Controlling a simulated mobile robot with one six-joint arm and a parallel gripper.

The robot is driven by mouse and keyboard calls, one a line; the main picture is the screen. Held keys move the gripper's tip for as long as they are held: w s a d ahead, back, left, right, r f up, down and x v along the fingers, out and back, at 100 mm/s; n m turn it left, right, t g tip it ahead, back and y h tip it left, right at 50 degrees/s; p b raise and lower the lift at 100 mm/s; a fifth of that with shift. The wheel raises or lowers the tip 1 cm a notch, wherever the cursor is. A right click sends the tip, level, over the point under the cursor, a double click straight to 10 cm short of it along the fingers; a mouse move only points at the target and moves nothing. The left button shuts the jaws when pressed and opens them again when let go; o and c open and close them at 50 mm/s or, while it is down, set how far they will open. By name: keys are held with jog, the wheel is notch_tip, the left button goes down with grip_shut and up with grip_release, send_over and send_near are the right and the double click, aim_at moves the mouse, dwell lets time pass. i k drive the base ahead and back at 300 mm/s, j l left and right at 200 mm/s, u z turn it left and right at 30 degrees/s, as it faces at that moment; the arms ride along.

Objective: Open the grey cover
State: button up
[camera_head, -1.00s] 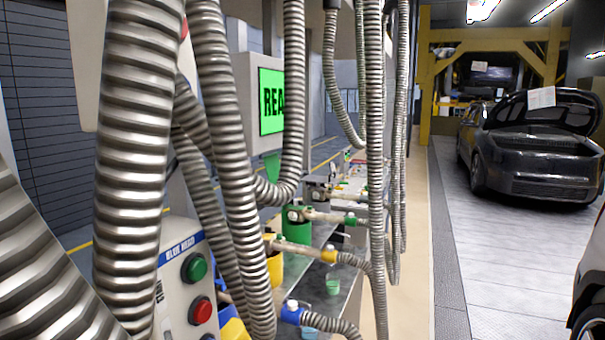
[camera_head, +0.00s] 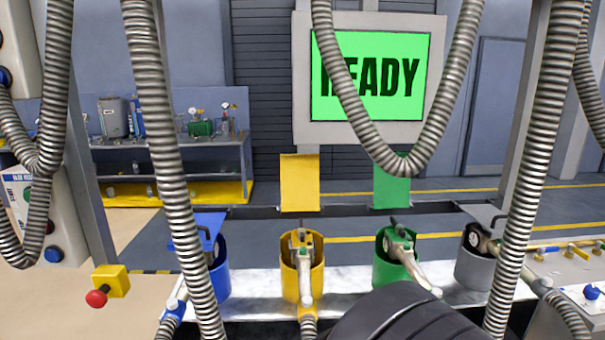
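The grey cover (camera_head: 482,214) is a flat plate at the right end of a row of coloured holders. It lies roughly level above the grey holder (camera_head: 474,268), with a nozzle under it. A ribbed metal hose hides its right part. The yellow cover (camera_head: 300,187) and the green cover (camera_head: 392,192) stand upright. The blue cover (camera_head: 185,224) lies roughly level at the left. My gripper is not in view.
Ribbed hoses hang in front of the row, one (camera_head: 525,165) close to the grey cover. Nozzles sit in the yellow holder (camera_head: 302,272) and green holder (camera_head: 385,272). A red knob (camera_head: 97,298) on a yellow box is at left. A READY screen (camera_head: 385,100) hangs behind.

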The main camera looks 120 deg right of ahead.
aim_at(493, 221)
jog(key=k+u, duration=0.3)
jog(key=u, duration=0.15)
jog(key=k+u, duration=0.3)
jog(key=u, duration=0.2)
jog(key=z, duration=0.95)
jog(key=l+z, duration=0.15)
jog(key=z, duration=0.8)
jog(key=l+z, duration=0.15)
jog(key=z, duration=0.8)
jog(key=l+z, duration=0.15)
jog(key=z, duration=1.75)
jog(key=i+z, duration=0.1)
jog(key=z, duration=0.85)
jog(key=i+z, duration=0.1)
jog(key=z, duration=1.8)
jog(key=i+z, duration=0.1)
jog(key=i, duration=0.5)
